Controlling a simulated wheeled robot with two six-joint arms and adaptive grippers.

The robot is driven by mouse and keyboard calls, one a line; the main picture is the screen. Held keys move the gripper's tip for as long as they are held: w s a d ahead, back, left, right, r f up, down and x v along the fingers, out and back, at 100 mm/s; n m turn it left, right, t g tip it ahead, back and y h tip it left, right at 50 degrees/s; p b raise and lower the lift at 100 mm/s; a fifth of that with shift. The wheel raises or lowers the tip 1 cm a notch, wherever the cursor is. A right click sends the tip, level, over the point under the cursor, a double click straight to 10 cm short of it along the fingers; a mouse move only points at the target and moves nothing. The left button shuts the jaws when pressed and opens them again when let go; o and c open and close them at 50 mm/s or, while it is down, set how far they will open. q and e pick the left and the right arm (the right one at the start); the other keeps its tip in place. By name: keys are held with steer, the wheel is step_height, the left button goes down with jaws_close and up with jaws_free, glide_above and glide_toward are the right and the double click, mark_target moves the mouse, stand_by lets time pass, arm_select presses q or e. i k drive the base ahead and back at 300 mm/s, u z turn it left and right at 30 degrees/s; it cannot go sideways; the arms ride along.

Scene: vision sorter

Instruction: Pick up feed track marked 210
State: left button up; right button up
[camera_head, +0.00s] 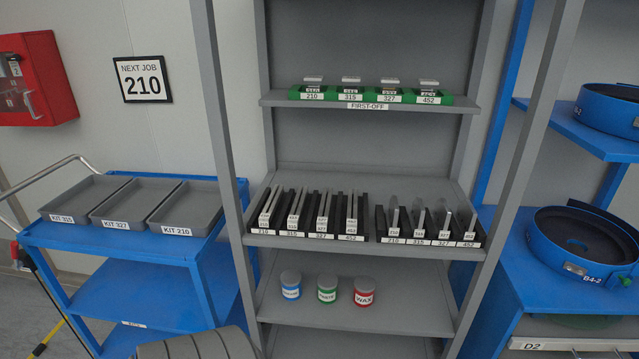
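On the middle shelf, a black rack (345,218) holds several long, light-grey track-like bars. Its leftmost bar (268,207) stands over a slot label that appears to read 210, with 315, 327 and 452 to its right. Beside it, a second black rack (437,238) holds shorter grey pieces. Its leftmost piece (394,217) also stands over a 210 label. The leftmost bar of the left rack looks like the feed track marked 210; its own tag is too small to read surely. Neither of my grippers is in view.
A sign (142,79) reads NEXT JOB 210. A blue cart (130,248) at left carries trays, including KIT 210 (187,210). Green first-off holders (400,96) sit above; labelled jars (327,288) sit below. Grey shelf uprights (222,130) flank the racks. Blue bowls (560,240) stand right.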

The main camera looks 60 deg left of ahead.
mark_target(266, 218)
steer(key=u, duration=0.4)
steer(key=i, duration=0.85)
steer(key=u, duration=0.7)
